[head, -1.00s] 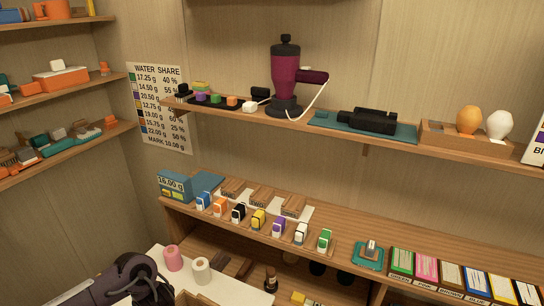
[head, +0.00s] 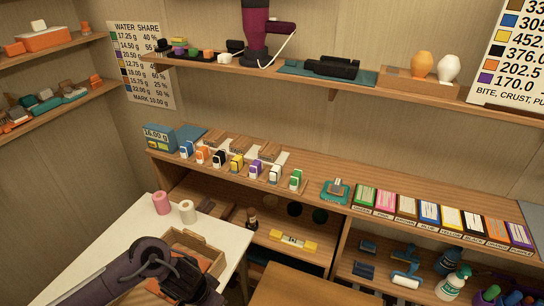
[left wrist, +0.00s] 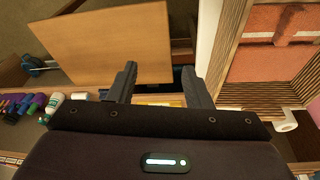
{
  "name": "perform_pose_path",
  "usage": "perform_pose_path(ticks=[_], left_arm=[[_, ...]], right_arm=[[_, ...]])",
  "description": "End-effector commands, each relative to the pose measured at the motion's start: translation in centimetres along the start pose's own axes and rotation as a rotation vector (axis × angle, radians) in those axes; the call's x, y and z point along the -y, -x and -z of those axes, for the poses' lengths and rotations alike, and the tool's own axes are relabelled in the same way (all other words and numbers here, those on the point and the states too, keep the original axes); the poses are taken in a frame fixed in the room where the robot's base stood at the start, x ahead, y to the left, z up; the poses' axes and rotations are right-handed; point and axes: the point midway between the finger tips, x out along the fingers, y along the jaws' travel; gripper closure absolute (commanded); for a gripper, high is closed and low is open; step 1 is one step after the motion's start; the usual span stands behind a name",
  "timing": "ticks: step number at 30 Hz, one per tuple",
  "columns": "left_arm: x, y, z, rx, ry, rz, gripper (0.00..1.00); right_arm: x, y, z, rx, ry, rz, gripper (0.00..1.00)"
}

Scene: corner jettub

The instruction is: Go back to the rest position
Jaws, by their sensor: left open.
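My left arm comes in from the lower left in the head view, and its gripper (head: 190,285) is over the right part of the white table (head: 110,248), near a wooden crate (head: 205,244). In the left wrist view the two dark fingers (left wrist: 158,88) stand apart with nothing between them. The crate (left wrist: 232,50), with an orange-red inside, is to the right of the fingers there. My right gripper is in neither view.
A pink roll (head: 161,203) and a cream roll (head: 187,212) stand on the white table. A wooden board top (head: 300,288) lies right of it. Behind, a shelf (head: 330,176) carries coloured blocks and card boxes. A higher shelf (head: 205,64) holds a purple grinder (head: 262,30).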

Motion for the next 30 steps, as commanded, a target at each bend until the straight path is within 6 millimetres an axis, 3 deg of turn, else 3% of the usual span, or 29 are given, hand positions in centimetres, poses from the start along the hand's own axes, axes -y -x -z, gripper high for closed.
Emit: perform_pose_path(ticks=[1, 7, 10, 12, 18, 30], left_arm=[[-1.8, -0.1, 0.8, -0.042, -0.023, -0.015, 0.55], [-7.3, 1.6, 4.9, -0.244, -0.079, -0.013, 0.55], [-9.1, 3.9, 6.6, -0.344, -0.052, 0.024, 0.55], [-9.0, 5.9, 6.8, -0.384, 0.000, 0.067, 0.55], [-6.1, 9.3, 3.4, -0.334, 0.159, 0.165, 0.55], [-3.0, 12.0, -6.2, -0.116, 0.363, 0.194, 0.55]], right_arm=[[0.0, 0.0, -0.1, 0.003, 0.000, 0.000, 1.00], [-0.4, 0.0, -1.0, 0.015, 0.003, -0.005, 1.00], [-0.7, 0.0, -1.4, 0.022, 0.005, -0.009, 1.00], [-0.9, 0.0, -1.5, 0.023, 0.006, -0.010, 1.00], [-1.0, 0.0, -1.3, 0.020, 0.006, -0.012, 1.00], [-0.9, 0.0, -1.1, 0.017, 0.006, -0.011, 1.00]])
